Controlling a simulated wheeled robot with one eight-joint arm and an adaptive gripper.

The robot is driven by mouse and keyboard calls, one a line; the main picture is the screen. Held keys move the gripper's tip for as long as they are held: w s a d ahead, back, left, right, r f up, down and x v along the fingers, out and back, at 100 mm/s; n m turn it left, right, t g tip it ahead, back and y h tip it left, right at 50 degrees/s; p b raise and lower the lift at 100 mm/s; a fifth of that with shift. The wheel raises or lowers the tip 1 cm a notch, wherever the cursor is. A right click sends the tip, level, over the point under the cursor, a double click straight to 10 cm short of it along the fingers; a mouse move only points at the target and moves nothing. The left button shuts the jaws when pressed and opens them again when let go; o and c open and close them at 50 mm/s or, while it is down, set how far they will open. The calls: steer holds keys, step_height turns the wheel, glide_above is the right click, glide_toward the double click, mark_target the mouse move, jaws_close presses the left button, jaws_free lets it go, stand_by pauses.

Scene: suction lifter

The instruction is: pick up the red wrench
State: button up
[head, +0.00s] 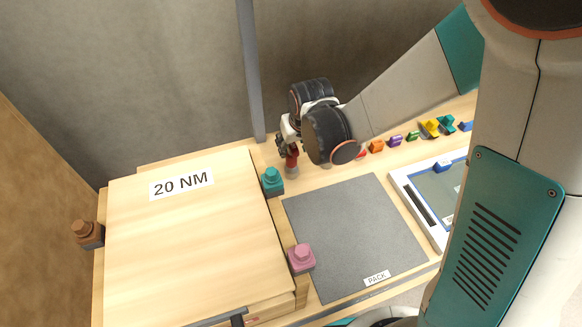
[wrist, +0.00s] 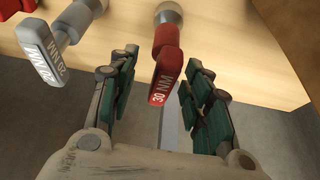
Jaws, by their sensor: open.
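The red wrench (wrist: 168,62), marked 30 NM, stands at the table's back edge in the wrist view, its handle pointing down the picture between my fingers. My gripper (wrist: 158,92) is open, with one green-padded finger on each side of the handle and gaps on both sides. In the head view my gripper (head: 287,148) is at the back of the table, and a bit of the red wrench (head: 292,161) shows below it. The rest of the wrench is hidden there by my wrist.
A grey wrench (wrist: 62,40) stands left of the red one, close to my left finger. In the head view, a wooden box (head: 200,235) marked 20 NM, a teal knob (head: 272,180), a grey PACK mat (head: 350,235) and several small coloured blocks (head: 376,146) lie around.

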mark_target(291, 160)
steer(key=shift+b+x, duration=1.6)
steer(key=shift+x, duration=1.5)
steer(key=shift+a+r, duration=0.15)
steer(key=shift+a, duration=0.05)
jaws_close()
